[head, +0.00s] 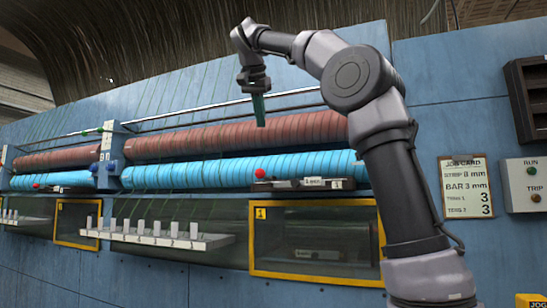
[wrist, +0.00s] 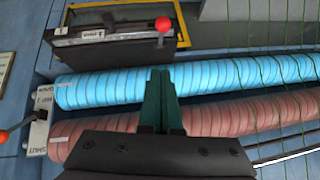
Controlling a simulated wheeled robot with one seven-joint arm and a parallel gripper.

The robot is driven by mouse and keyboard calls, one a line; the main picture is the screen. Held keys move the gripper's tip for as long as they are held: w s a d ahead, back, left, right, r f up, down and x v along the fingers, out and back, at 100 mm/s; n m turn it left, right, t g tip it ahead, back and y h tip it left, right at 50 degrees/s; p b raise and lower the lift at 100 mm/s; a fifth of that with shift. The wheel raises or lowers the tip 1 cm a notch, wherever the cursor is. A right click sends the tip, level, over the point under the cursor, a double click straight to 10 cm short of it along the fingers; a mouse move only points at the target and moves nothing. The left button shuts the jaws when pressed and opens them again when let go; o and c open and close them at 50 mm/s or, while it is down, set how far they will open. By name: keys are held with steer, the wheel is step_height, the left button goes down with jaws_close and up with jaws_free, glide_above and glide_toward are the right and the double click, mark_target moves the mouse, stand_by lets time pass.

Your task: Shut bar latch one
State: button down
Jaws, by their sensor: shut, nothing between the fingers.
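Bar latch one (head: 300,184) is a dark horizontal bar with a small white label and a plate marked 1, just below the blue roller. Its red ball knob (head: 260,174) is at its left end. In the wrist view the latch (wrist: 90,36) is at the top, with its red knob (wrist: 163,24) at the right end. I cannot tell whether it is fully seated. My gripper (head: 260,122) points down in front of the red-brown roller, above the knob and apart from it. Its green fingers (wrist: 160,75) are together and empty.
The blue roller (head: 205,173) and red-brown roller (head: 220,137) run across the panel. A yellow-framed window (head: 255,262) sits below the latch. Another red knob (head: 36,186) is at far left. In the wrist view a lever with an orange-red knob (wrist: 3,136) stands at the left.

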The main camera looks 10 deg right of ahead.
glide_above(261, 171)
steer(key=d, duration=0.1)
step_height(261, 171, down, 7)
steer(key=f, duration=0.3)
steer(key=shift+a+f, duration=0.1)
steer(key=shift+a, duration=0.25)
steer(key=shift+f, duration=0.55)
steer(key=shift+a, duration=0.1)
steer(key=shift+s+a+f, duration=0.15)
steer(key=shift+s+f, duration=0.05)
steer(key=shift+f, duration=0.3)
steer(key=shift+s+a+f, duration=0.15)
steer(key=shift+s+f, duration=0.05)
steer(key=shift+f, duration=0.3)
